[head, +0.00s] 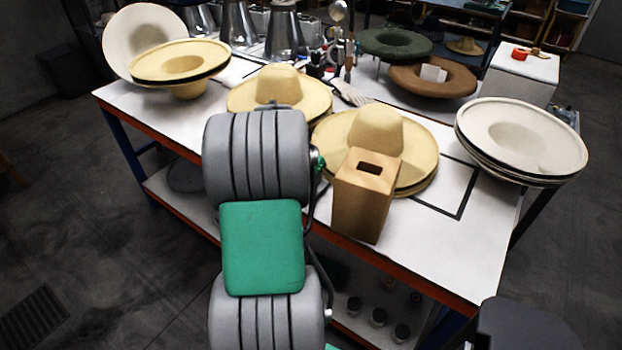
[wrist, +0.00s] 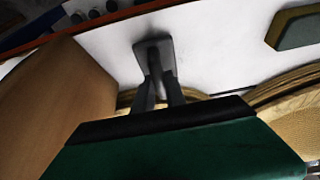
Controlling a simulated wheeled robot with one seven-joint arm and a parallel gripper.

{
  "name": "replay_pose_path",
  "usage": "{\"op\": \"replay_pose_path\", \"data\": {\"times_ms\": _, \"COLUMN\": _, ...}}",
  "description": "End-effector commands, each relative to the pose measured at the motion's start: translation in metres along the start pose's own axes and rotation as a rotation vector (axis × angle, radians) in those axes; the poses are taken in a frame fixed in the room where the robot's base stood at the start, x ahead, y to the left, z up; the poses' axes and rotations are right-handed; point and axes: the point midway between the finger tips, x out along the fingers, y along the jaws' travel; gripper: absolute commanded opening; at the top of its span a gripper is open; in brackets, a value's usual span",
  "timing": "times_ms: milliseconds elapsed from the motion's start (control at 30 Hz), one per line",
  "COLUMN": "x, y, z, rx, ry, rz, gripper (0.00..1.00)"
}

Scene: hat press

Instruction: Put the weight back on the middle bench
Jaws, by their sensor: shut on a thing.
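The middle bench (head: 430,240) has a white top with an orange-red front edge; its top also shows in the wrist view (wrist: 215,55). In the wrist view my gripper (wrist: 158,85) points at the bench, its two dark fingers shut on a dark grey piece, which I take to be the weight (wrist: 153,48). The weight is over the white top beside a wooden box; I cannot tell whether it touches the bench. In the head view my grey and green arm hides my gripper and the weight.
A tall wooden box with a slot (head: 362,205) stands near the bench's front edge. Straw hats (head: 375,135) lie behind it, and pale hats (head: 520,140) are stacked at the right. A black outlined area (head: 450,190) on the right is partly clear. A green-topped block (wrist: 297,28) shows in the wrist view.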

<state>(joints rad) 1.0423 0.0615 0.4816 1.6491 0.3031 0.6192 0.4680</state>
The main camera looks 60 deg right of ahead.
Motion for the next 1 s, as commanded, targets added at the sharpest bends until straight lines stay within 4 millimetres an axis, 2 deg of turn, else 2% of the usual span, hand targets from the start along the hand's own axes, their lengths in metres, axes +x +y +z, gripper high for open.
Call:
{"op": "replay_pose_path", "data": {"times_ms": 100, "x": 0.0089, "y": -0.0004, "z": 0.0032, "rx": 0.002, "ry": 0.003, "rz": -0.002, "gripper": 0.00}}
{"op": "replay_pose_path", "data": {"times_ms": 400, "x": 0.0128, "y": -0.0007, "z": 0.0050, "rx": 0.001, "ry": 0.004, "rz": -0.003, "gripper": 0.00}}
{"op": "replay_pose_path", "data": {"times_ms": 433, "x": 0.0132, "y": -0.0001, "z": 0.0061, "rx": 0.000, "ry": 0.000, "rz": -0.001, "gripper": 0.18}}
{"op": "replay_pose_path", "data": {"times_ms": 667, "x": 0.0124, "y": -0.0001, "z": 0.0060, "rx": 0.000, "ry": 0.000, "rz": 0.000, "gripper": 0.36}}
{"op": "replay_pose_path", "data": {"times_ms": 1000, "x": 0.0062, "y": -0.0005, "z": 0.0040, "rx": 0.000, "ry": 0.001, "rz": -0.002, "gripper": 0.38}}
